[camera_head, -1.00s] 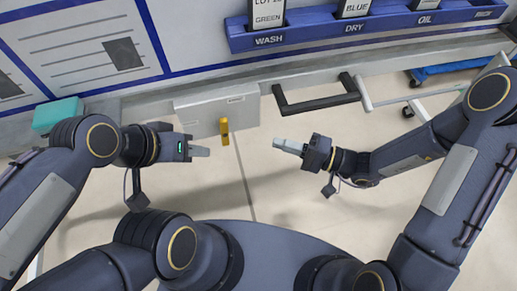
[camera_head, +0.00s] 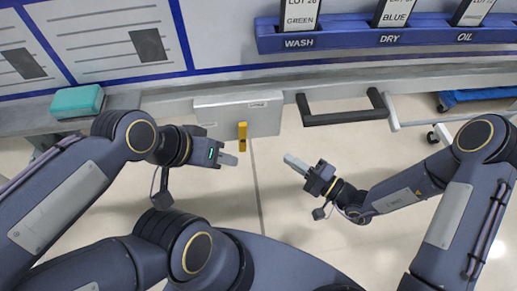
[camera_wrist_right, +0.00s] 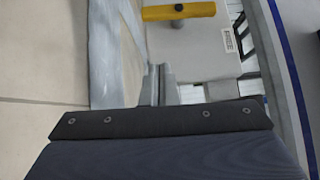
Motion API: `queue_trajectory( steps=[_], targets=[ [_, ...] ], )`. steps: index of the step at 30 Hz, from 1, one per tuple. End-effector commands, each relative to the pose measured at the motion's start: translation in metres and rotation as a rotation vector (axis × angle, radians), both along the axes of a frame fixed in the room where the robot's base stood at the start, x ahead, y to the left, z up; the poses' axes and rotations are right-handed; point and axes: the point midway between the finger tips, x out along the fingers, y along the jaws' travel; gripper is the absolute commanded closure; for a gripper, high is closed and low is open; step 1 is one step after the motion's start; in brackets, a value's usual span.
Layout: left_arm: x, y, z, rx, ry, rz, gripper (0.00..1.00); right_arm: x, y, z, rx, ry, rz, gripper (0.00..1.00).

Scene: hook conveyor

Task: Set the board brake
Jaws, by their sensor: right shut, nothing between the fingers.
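A yellow lever (camera_head: 242,136) hangs upright on the front of a grey box (camera_head: 215,113) under the board's ledge. The lever also shows in the right wrist view (camera_wrist_right: 178,12), near the top. My left gripper (camera_head: 232,160) is just below and left of the lever in the head view, and its finger gap cannot be made out. My right gripper (camera_head: 289,160) is to the lever's right and a little lower, apart from it. Its fingers (camera_wrist_right: 158,84) are together and empty.
A dark handle bar (camera_head: 345,117) juts out right of the box. Blue racks (camera_head: 350,34) marked WASH, DRY and OIL hold cards above. A teal block (camera_head: 77,101) sits on the ledge at left. Pale floor lies open between my arms.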

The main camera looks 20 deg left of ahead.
Motion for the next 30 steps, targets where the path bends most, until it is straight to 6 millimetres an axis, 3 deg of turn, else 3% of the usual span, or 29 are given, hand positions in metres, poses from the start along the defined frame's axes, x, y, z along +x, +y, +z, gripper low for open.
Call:
queue_trajectory(
  steps=[9, 12, 19, 30],
  targets=[
    [0.000, 0.000, -0.011, 0.000, 0.000, 0.000, 0.64, 0.015, 0.068, 0.002, 0.003, -0.003, 0.005, 1.00],
    [0.000, 0.000, -0.014, 0.000, 0.000, 0.000, 0.64, 0.007, 0.082, 0.002, 0.001, 0.000, 0.005, 1.00],
    [0.000, 0.000, -0.017, 0.000, 0.000, 0.000, 0.64, -0.004, 0.099, 0.005, 0.001, 0.001, 0.002, 1.00],
    [0.000, 0.000, -0.017, 0.000, 0.000, 0.000, 0.64, -0.005, 0.101, 0.005, 0.000, 0.000, 0.000, 1.00]
  ],
)
